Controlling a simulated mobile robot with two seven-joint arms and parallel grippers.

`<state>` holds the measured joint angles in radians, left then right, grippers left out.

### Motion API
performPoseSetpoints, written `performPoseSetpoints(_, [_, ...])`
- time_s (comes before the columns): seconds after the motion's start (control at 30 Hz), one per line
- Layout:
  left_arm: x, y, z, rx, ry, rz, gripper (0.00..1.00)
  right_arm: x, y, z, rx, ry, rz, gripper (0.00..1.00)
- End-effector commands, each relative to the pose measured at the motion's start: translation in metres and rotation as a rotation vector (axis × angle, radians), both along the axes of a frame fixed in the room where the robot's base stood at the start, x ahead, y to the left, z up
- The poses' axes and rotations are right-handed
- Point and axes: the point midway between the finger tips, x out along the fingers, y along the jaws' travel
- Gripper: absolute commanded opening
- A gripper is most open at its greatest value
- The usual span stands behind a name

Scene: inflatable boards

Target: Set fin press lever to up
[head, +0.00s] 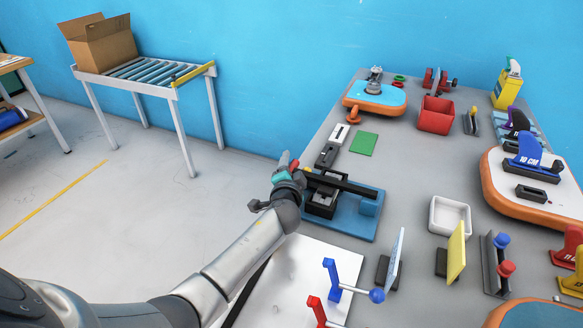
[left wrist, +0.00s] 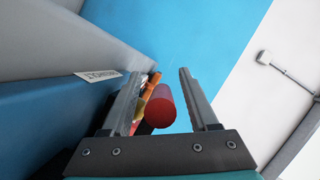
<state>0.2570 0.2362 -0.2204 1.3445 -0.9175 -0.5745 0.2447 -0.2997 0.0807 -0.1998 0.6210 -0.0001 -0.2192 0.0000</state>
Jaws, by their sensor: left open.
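The fin press has a blue base (head: 368,224) on the grey table, with a dark block and a long black bar (head: 345,184) across it. The bar lies nearly level, and its red-tipped end (head: 294,166) points left toward my left gripper (head: 284,173). In the left wrist view, a round red handle end (left wrist: 160,106) shows between the two fingers of the open left gripper (left wrist: 160,100). I cannot tell whether a finger touches it. A white label (left wrist: 98,74) shows on the blue surface beside the fingers. My right gripper is out of view.
A white panel (head: 300,268) with blue and red levers lies in front of the press. A roller stand with a cardboard box (head: 105,48) is at back left; floor between is clear.

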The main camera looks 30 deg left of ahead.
Motion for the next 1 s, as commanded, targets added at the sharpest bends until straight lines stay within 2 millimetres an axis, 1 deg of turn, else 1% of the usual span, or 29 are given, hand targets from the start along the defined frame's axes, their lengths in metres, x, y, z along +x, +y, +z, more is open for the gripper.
performPoseSetpoints(0.3, [0.0019,0.0009,-0.0001,0.000,0.000,0.000,0.60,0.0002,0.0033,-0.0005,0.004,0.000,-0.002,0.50])
performPoseSetpoints(0.37, [0.0019,0.0009,-0.0001,0.000,0.000,0.000,0.54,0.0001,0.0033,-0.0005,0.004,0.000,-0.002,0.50])
performPoseSetpoints(0.83, [0.0019,0.0010,0.0003,0.000,-0.001,0.001,0.02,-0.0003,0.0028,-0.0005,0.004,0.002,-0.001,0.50])
performPoseSetpoints(0.87, [0.0019,0.0010,0.0003,0.000,-0.001,0.001,0.00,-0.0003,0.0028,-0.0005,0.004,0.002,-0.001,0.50])
performPoseSetpoints(1.0, [0.0020,0.0011,0.0005,0.000,-0.001,0.001,0.00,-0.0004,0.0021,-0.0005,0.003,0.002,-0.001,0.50])
